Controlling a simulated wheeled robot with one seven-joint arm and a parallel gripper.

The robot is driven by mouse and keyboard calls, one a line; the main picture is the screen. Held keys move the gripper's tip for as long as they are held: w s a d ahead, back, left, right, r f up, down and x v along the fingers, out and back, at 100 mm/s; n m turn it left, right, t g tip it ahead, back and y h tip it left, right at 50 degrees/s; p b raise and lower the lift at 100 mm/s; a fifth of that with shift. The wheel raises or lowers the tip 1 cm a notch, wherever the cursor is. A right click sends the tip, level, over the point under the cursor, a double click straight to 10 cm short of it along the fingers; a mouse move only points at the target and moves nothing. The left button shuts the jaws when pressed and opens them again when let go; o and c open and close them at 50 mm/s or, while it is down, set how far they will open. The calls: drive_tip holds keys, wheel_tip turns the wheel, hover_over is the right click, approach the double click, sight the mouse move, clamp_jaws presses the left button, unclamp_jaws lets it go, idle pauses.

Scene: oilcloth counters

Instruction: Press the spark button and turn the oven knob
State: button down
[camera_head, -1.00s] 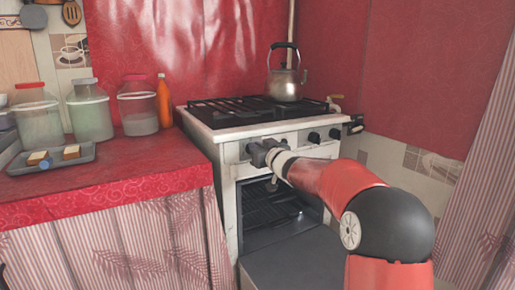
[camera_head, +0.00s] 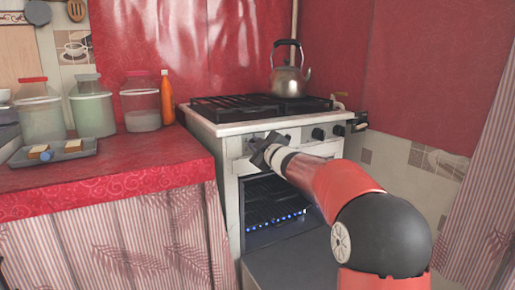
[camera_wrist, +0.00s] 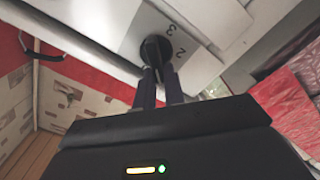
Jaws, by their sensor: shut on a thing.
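The white stove (camera_head: 228,185) stands in the middle of the head view. My gripper (camera_head: 258,147) is at the left part of its front panel. In the wrist view my gripper (camera_wrist: 160,82) is shut on a black oven knob (camera_wrist: 155,48), with its two dark fingers on either side. The numbers 2 and 3 show on the pale panel beside the knob. Blue flames (camera_head: 290,217) burn in a row at the bottom of the oven opening. I cannot make out the spark button in either view.
A metal kettle (camera_head: 288,82) stands on the hob grate (camera_head: 235,105). Two more black knobs (camera_head: 318,133) are to the right of my gripper. A red-covered counter (camera_head: 120,175) with jars, an orange bottle (camera_head: 167,98) and a tray (camera_head: 85,154) is on the left.

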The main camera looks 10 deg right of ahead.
drive_tip(key=shift+a+f+n+b, duration=0.15)
drive_tip(key=shift+n+b, duration=0.1)
drive_tip(key=shift+n, duration=0.3)
drive_tip(key=shift+d+f+n+b, duration=0.1)
drive_tip(key=shift+n+b, duration=0.1)
drive_tip(key=shift+n, duration=0.35)
drive_tip(key=c, duration=1.5)
unclamp_jaws()
drive_tip(key=shift+s, duration=0.1)
drive_tip(key=v, duration=0.7)
drive_tip(key=shift+s+r, duration=0.1)
drive_tip(key=shift+s, duration=0.25)
